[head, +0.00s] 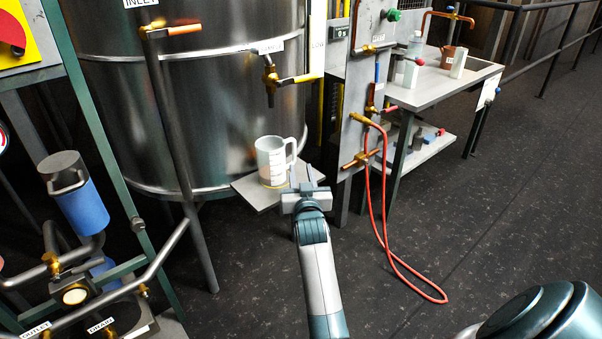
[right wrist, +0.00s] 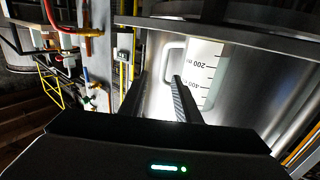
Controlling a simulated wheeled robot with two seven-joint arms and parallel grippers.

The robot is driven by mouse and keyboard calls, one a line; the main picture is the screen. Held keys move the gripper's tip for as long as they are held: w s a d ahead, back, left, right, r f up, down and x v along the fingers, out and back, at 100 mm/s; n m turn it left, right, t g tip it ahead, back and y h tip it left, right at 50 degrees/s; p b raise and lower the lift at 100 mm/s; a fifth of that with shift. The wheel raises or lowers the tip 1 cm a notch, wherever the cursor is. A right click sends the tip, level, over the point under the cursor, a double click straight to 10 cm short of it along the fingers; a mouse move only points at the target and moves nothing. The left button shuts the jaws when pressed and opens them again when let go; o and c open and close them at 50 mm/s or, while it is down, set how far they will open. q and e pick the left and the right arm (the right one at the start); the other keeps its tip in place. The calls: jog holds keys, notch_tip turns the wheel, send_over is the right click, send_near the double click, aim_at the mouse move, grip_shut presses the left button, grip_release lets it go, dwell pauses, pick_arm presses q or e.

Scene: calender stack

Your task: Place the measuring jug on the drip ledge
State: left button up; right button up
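The measuring jug (head: 272,162), whitish with a handle on its right, stands upright on the grey drip ledge (head: 250,191) in front of the steel tank in the head view. My right gripper (head: 303,178) is at the ledge's right side, close to the jug's handle. Its two fingers are apart with a gap between them. In the right wrist view the jug (right wrist: 203,72) shows its printed scale, and its handle lies just beyond the fingertips. I cannot tell whether a finger touches it. My left gripper is not in view.
The large steel tank (head: 200,95) rises behind the ledge. A panel with valves and a looping red hose (head: 388,250) stands to the right. A side table (head: 440,88) holds small containers. Pipework with a blue cylinder (head: 82,207) is at the left. Dark floor is clear in front.

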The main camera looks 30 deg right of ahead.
jog(key=s+a+f+n+g+y, duration=0.45)
jog(key=s+a+f+y, duration=0.25)
jog(key=s+a+f, duration=1.05)
jog(key=s+a+f+n+g+y, duration=0.2)
jog(key=s+a, duration=0.4)
jog(key=s, duration=0.6)
jog(key=s+a+f+n+g+y, duration=0.1)
jog(key=s+a+f+g+y, duration=0.1)
jog(key=s, duration=1)
jog(key=a+f+g, duration=0.1)
jog(key=a+f, duration=0.1)
jog(key=a, duration=0.1)
jog(key=shift+a+f+n, duration=0.15)
jog(key=shift+a+n, duration=0.2)
